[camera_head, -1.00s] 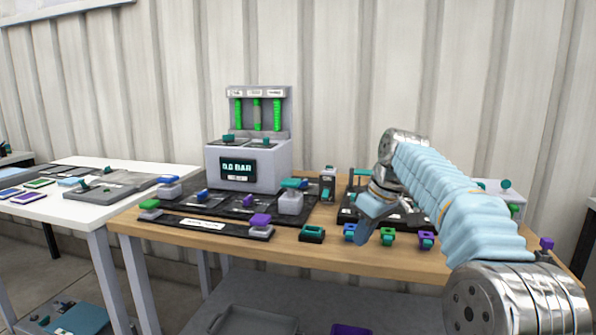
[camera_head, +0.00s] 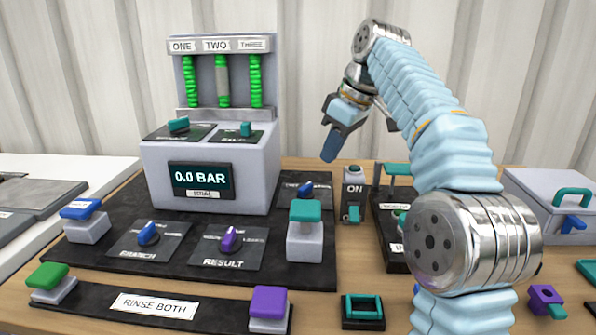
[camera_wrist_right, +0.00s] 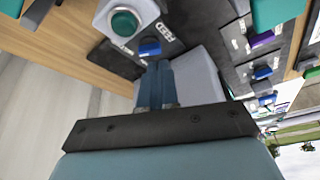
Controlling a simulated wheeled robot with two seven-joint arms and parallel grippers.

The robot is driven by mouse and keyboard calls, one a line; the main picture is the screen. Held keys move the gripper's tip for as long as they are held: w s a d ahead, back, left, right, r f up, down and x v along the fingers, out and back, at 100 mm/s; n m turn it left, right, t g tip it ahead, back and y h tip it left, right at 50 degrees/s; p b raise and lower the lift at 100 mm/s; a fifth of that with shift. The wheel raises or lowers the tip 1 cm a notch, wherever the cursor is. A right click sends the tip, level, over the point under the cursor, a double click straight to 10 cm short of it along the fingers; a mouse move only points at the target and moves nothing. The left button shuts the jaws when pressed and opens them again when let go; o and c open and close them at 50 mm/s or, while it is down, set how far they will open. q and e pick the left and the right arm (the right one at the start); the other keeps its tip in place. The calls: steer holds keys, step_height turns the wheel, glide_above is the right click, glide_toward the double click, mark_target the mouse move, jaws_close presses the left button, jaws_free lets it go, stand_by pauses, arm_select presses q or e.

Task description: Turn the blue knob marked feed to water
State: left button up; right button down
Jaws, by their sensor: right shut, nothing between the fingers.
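The blue feed knob (camera_head: 307,188) sits on a small dark plate just right of the grey gauge housing in the head view; its label is too small to read there. In the right wrist view the blue knob (camera_wrist_right: 150,48) shows beyond the fingertips, beside a partly covered label ending in "EED". My right gripper (camera_head: 329,156) is shut and empty, above and slightly right of the knob, apart from it. Its closed fingers (camera_wrist_right: 157,85) point toward the knob in the wrist view. My left gripper is not in view.
The grey housing (camera_head: 210,160) reads 0.0 BAR. Close by stand a grey block with a teal top (camera_head: 304,230) and an ON switch (camera_head: 353,195). A blue BRANCH knob (camera_head: 148,233) and purple RESULT knob (camera_head: 229,239) lie left. A dark rack (camera_head: 392,240) is right.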

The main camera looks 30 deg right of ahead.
mark_target(306, 191)
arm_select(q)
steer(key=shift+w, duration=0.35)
arm_select(e)
steer(key=x, duration=1)
steer(key=shift+w, duration=0.3)
